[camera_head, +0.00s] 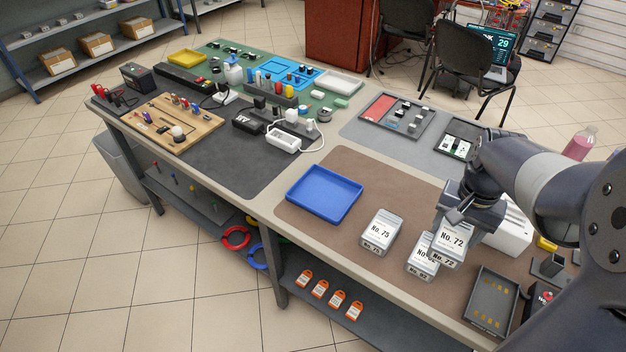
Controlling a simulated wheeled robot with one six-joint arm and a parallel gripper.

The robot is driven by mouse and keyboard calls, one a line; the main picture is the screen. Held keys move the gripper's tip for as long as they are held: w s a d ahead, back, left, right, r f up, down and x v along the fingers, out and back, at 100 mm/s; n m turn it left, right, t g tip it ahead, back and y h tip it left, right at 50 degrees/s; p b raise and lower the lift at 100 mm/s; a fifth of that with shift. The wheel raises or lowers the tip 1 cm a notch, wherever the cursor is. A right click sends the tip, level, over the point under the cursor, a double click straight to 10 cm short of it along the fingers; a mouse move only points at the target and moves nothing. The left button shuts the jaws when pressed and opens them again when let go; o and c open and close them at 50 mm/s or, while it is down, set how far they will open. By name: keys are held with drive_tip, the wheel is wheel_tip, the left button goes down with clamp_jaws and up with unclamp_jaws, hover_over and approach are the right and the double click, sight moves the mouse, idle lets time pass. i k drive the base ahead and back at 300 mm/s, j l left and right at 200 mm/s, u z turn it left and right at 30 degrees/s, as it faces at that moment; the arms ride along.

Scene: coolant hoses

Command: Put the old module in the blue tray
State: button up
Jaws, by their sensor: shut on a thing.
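The blue tray (322,192) lies empty on the brown mat, left of the modules. I cannot tell whether the two touch. A third module, labelled No. 75 (380,233), stands on the mat between the tray and the other two. No label in view says which module is old.
A dark grey tray with small yellow marks (490,303) sits near the front right edge. A white box (508,235) is behind my gripper. A pink bottle (580,143) stands at the right. Brown mat around the blue tray is clear. A lighter blue organizer (290,74) lies far back.

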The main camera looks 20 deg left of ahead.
sight(325, 194)
drive_tip(key=i+j, duration=0.1)
drive_tip(key=j, duration=0.3)
drive_tip(key=i+j, duration=0.15)
drive_tip(key=j, duration=0.2)
drive_tip(key=i+j, duration=0.1)
drive_tip(key=j, duration=0.3)
drive_tip(key=i+j, duration=0.1)
drive_tip(key=j, duration=0.25)
